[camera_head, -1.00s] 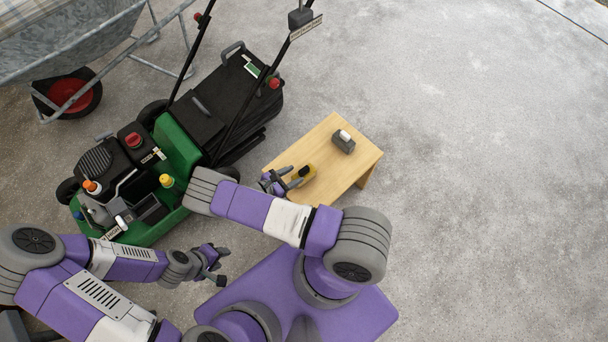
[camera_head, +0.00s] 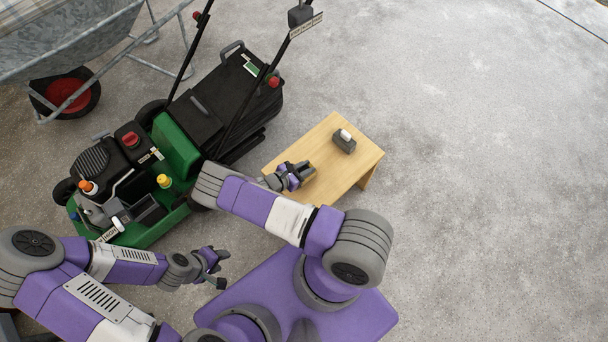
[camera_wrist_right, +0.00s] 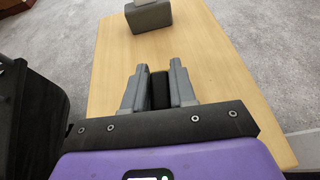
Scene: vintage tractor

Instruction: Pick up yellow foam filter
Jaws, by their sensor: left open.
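The yellow foam filter showed on the wooden bench before; now my right gripper (camera_head: 303,171) covers it and no clear yellow shows. In the right wrist view my right gripper (camera_wrist_right: 158,88) has its two fingers low over the bench, with a narrow dark block (camera_wrist_right: 159,90) between them. I cannot tell whether this block is part of the filter or whether the fingers press on it. My left gripper (camera_head: 218,269) is open and empty, low at the left of my base.
The wooden bench (camera_head: 333,180) carries a dark grey block with a white top (camera_head: 344,143) at its far end; the block also shows in the right wrist view (camera_wrist_right: 148,17). A green lawnmower (camera_head: 178,146) stands close left. A wheelbarrow (camera_head: 60,45) is behind it. Floor at right is clear.

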